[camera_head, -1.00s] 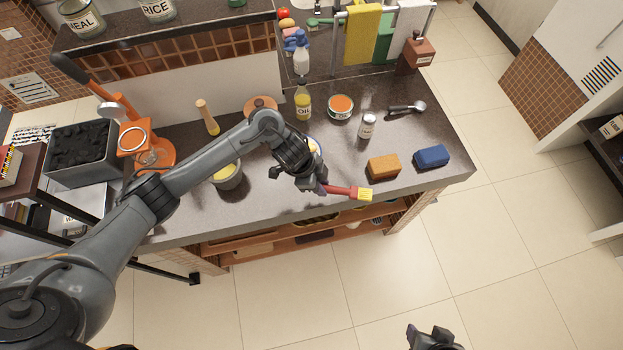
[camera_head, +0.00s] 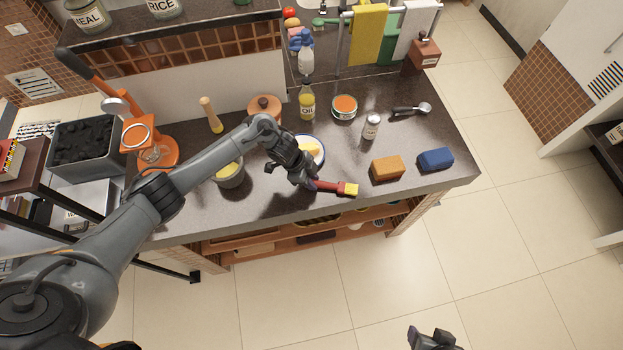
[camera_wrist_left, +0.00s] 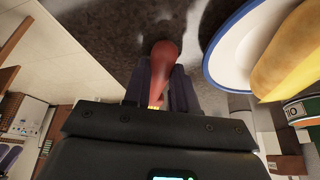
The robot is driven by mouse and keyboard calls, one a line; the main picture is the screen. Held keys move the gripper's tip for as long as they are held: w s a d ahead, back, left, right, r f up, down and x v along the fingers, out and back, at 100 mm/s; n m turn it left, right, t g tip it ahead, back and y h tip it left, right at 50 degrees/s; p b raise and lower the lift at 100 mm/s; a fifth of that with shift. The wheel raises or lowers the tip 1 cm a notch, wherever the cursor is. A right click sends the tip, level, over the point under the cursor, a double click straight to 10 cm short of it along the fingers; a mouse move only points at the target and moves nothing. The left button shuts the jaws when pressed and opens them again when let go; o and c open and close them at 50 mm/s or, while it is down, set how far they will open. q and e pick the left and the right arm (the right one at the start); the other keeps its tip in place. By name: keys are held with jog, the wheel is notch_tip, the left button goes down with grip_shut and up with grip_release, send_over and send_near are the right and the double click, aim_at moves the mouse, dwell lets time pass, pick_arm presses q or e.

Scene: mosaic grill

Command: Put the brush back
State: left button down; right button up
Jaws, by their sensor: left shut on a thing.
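The brush (camera_head: 328,187) has a red handle and a yellow head. My left gripper (camera_head: 309,184) is shut on its handle near the front edge of the counter, with the yellow head pointing right. In the left wrist view the red handle of the brush (camera_wrist_left: 164,62) shows between the dark fingers of the left gripper (camera_wrist_left: 160,88). I cannot tell whether the brush touches the counter. My right gripper (camera_head: 433,339) shows only in part at the bottom of the head view, over the floor, and its opening is unclear.
A blue-rimmed plate (camera_head: 320,143) with yellow food sits just behind the left gripper. A pot (camera_head: 230,178) stands to the left.

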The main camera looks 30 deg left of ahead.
pick_arm(q)
jog(key=c, duration=1.4)
grip_release()
jog(key=shift+f, duration=0.15)
jog(key=o, duration=0.5)
